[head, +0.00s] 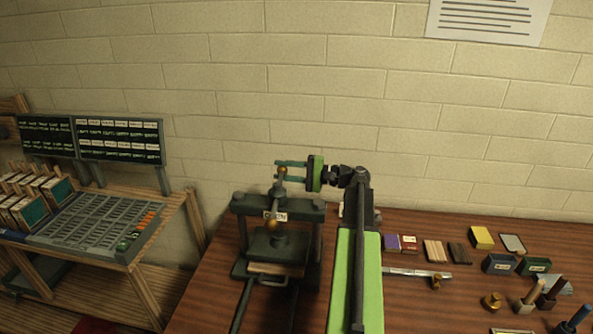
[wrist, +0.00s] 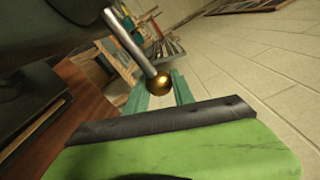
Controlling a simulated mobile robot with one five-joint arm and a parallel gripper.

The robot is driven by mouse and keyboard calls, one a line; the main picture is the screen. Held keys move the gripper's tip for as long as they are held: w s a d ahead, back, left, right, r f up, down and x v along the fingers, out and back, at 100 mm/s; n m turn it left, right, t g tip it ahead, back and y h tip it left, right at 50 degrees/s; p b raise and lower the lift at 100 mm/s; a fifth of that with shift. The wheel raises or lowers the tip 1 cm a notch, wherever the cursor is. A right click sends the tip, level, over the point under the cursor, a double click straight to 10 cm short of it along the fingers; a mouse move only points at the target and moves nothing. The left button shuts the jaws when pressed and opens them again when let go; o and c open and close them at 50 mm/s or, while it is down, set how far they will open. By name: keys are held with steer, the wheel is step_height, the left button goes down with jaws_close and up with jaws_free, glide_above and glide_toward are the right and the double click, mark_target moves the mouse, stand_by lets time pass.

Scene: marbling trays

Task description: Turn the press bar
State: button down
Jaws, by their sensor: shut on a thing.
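The press (head: 310,213) is a dark green frame with two columns and a top beam on the wooden table. Its press bar has a brass ball (head: 271,226) at its near lower end and another at its upper end (head: 283,170). My gripper (head: 283,171) reaches in from the right at the upper end, its teal fingers on either side of it. In the wrist view, the metal press bar (wrist: 130,42) comes down from the upper left, its brass ball between the fingertips of my gripper (wrist: 158,88). My gripper is shut on the press bar. Finger contact is partly hidden.
A type case (head: 95,220) on a wooden stand is at the left. Small boxes, blocks (head: 433,251) and handled tools (head: 530,296) lie on the table (head: 410,310) to the right. A pale brick wall (head: 420,130) is behind the press.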

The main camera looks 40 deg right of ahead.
steer(key=shift+d, duration=0.1)
steer(key=c, duration=1.1)
jaws_free()
steer(key=shift+o, duration=0.2)
steer(key=v, duration=1.7)
steer(key=shift+s, duration=0.2)
steer(key=shift+f, duration=0.1)
